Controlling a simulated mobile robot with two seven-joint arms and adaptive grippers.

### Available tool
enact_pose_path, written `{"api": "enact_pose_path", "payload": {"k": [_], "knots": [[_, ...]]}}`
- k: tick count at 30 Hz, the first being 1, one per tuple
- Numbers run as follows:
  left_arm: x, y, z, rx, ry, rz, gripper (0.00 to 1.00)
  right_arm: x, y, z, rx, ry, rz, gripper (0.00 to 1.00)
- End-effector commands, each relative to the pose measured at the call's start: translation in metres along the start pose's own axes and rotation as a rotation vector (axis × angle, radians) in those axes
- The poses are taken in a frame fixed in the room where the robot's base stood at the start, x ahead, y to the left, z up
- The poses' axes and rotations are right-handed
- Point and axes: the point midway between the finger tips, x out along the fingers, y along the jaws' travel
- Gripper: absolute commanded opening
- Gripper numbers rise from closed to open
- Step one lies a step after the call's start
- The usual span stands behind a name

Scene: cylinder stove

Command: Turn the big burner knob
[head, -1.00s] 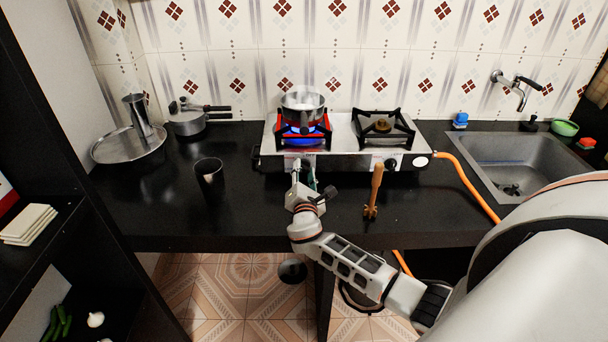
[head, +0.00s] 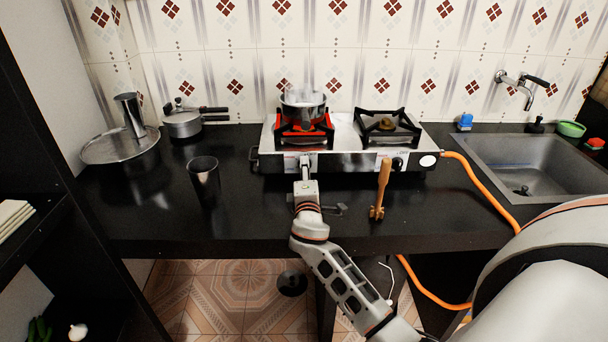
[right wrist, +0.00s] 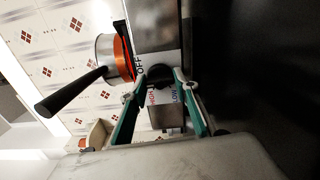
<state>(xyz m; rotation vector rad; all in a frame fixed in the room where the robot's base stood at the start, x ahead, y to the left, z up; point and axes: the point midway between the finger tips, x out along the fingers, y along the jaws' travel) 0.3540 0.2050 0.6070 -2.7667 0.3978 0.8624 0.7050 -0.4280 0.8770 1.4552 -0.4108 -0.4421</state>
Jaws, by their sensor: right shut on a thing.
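The two-burner stove (head: 342,160) stands on the black counter against the tiled wall. A pan (head: 303,104) sits on its left burner (head: 303,129), whose grate looks red, with no blue flame showing. My right gripper (head: 305,160) reaches the stove's front below that burner and hides the left knob in the head view. In the right wrist view, the black knob (right wrist: 158,76) lies between the green-sided fingertips of my right gripper (right wrist: 160,84), shut on it. OFF, HIGH and LOW labels surround the knob. The right knob (head: 397,163) is free. My left gripper is not in view.
A wooden tool (head: 382,188) stands on the counter right of my right arm, and a dark cup (head: 204,178) stands to the left. An orange hose (head: 470,180) runs from the stove past the sink (head: 520,165). The counter between cup and arm is clear.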

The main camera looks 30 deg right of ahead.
Motion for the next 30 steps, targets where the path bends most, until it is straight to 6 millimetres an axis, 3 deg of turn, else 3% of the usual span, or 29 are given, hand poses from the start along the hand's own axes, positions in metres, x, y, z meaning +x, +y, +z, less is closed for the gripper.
{"api": "enact_pose_path", "payload": {"k": [22,23,24,30], "knots": [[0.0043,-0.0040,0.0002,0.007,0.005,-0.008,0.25,0.0004,-0.0001,0.0007,0.092,-0.001,-0.001,0.08],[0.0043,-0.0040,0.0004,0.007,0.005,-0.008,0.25,0.0004,-0.0001,0.0008,0.092,-0.001,-0.001,0.35],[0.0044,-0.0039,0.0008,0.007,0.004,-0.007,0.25,0.0004,-0.0001,0.0007,0.091,-0.001,-0.001,0.45],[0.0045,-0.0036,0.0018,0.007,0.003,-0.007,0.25,0.0003,0.0000,0.0004,0.090,-0.001,-0.001,0.47]]}}
